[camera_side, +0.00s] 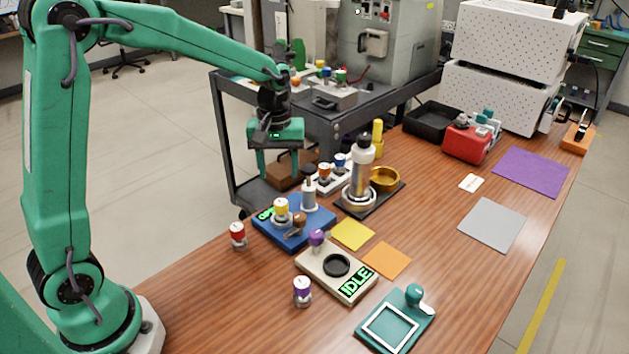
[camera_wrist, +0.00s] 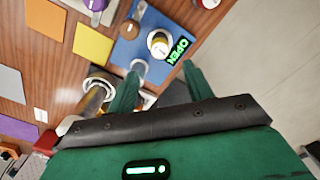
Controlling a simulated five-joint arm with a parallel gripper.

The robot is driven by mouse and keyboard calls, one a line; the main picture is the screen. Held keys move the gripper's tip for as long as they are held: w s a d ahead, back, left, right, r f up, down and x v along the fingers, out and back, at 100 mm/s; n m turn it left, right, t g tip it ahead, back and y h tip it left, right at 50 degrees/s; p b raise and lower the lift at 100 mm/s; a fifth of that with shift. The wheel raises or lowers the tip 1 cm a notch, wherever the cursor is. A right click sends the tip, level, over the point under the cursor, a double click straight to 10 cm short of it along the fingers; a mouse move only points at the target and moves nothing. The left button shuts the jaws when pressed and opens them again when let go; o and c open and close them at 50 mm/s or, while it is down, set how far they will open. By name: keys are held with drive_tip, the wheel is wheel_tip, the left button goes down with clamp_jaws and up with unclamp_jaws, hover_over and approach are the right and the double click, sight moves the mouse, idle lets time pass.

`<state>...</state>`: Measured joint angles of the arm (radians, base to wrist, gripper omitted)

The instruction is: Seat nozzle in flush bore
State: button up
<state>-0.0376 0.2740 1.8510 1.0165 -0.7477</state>
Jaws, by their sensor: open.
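My gripper (camera_side: 284,168) is open and empty, pointing down above the far side of the blue base (camera_side: 262,232). The wrist view shows its two fingers (camera_wrist: 159,72) apart, with the blue base (camera_wrist: 126,50) beyond them. The base carries a lit green OPEN display, a grey post (camera_side: 309,192), a brown knob (camera_side: 299,221) and a yellow-topped nozzle-like piece (camera_side: 281,210). Similar capped pieces stand on the table, one red (camera_side: 237,233) and one purple (camera_side: 302,290). I cannot tell which piece is the nozzle or which opening is the flush bore.
A beige plate (camera_side: 315,268) with a black ring and IDLE display stands in front. A white rack (camera_side: 327,187) holds orange- and blue-topped pieces.

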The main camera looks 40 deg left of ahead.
drive_tip(key=shift+r, duration=0.85)
drive_tip(key=s+r+m+t, duration=0.2)
drive_tip(key=s+r+m, duration=0.2)
drive_tip(key=s, duration=0.6)
drive_tip(key=s+d+r+m+t, duration=0.1)
drive_tip(key=s+r+m+t, duration=0.2)
drive_tip(key=s, duration=0.7)
drive_tip(key=shift+d+r+m+t, duration=0.3)
drive_tip(key=shift+r+m, duration=0.1)
drive_tip(key=shift+m, duration=0.6)
drive_tip(key=shift+w, duration=0.1)
